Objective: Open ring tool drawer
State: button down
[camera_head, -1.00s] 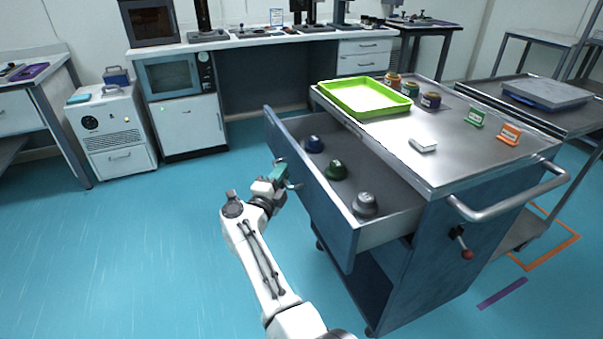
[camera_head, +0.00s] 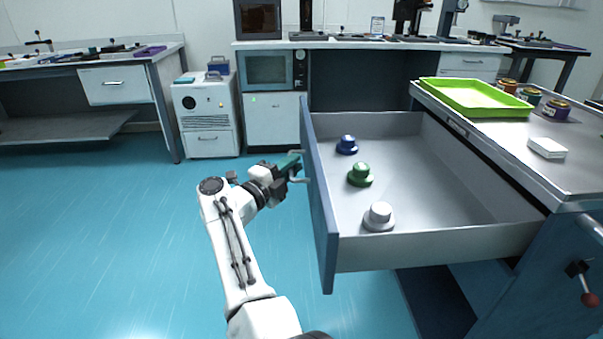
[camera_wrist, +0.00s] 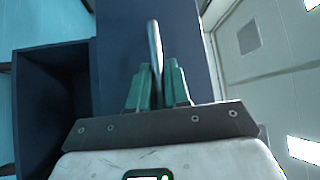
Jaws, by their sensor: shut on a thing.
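The drawer (camera_head: 437,246) of the blue cart is pulled far out to the left, with its blue front panel (camera_head: 320,205) facing my arm. Inside stand a blue knobbed piece (camera_head: 347,145), a green one (camera_head: 360,175) and a grey one (camera_head: 379,217), in a row near the front panel. My gripper (camera_head: 297,168) is at the outer side of the panel, shut on the drawer handle (camera_head: 301,180). The wrist view shows the green fingers (camera_wrist: 158,85) on both sides of the metal handle bar (camera_wrist: 155,45).
The cart top (camera_head: 500,135) carries a green tray (camera_head: 476,98), several small jars and a white block (camera_head: 547,147). A lever with a red knob (camera_head: 590,299) sticks out at the cart's right side. The blue floor (camera_head: 110,240) left of my arm is clear.

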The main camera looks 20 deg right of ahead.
jog(key=shift+f, duration=0.1)
jog(key=c, duration=1.2)
grip_release()
jog(key=shift+a, duration=0.1)
jog(key=p+v, duration=0.2)
jog(key=v, duration=0.8)
jog(key=shift+s+a, duration=0.2)
jog(key=shift+a, duration=0.1)
